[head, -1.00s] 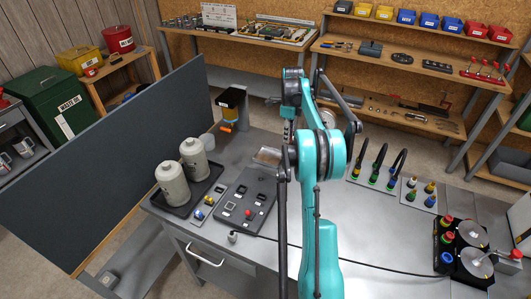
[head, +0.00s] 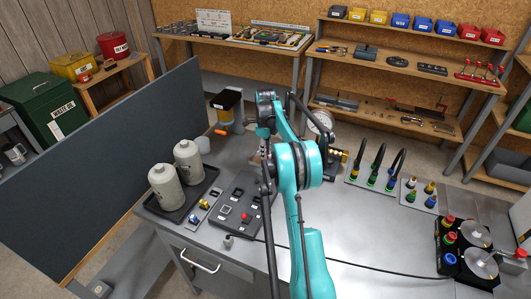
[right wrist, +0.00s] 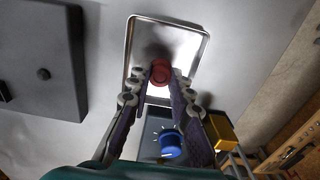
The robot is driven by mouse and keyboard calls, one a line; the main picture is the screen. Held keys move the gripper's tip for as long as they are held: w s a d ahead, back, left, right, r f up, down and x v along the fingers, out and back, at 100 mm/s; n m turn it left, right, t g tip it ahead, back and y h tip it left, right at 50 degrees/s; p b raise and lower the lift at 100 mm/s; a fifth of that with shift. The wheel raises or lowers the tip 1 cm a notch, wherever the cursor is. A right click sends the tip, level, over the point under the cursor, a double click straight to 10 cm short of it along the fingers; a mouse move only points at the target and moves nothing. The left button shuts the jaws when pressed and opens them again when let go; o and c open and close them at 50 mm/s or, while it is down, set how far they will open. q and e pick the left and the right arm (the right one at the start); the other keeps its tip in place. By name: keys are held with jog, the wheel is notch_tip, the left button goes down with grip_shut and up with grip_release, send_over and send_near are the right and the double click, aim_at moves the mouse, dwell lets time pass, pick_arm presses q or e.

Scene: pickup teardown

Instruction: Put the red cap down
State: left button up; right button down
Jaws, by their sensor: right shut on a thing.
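The red cap (right wrist: 160,72) shows in the right wrist view between my right fingertips. My right gripper (right wrist: 160,80) is shut on it. A shallow metal tray (right wrist: 188,36) lies just beyond the fingertips, with the cap over its near part. A dark shadow falls on the tray floor beside the cap; I cannot tell whether the cap touches the tray. In the head view my right gripper (head: 263,150) is over the bench, left of my arm, mostly hidden by my own links. The cap and most of the tray are hidden there. My left gripper is not in view.
A dark panel with a red button (head: 246,217) lies left of my arm, near two beige canisters (head: 188,160) in a black tray. A dial gauge (head: 320,121) and brass fittings (head: 338,156) stand behind my arm. The bench right of my arm (head: 370,225) is mostly clear.

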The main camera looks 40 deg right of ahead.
jog(key=c, duration=1.8)
grip_release()
jog(key=shift+f, duration=0.2)
jog(key=o, duration=0.4)
jog(key=shift+o, duration=0.2)
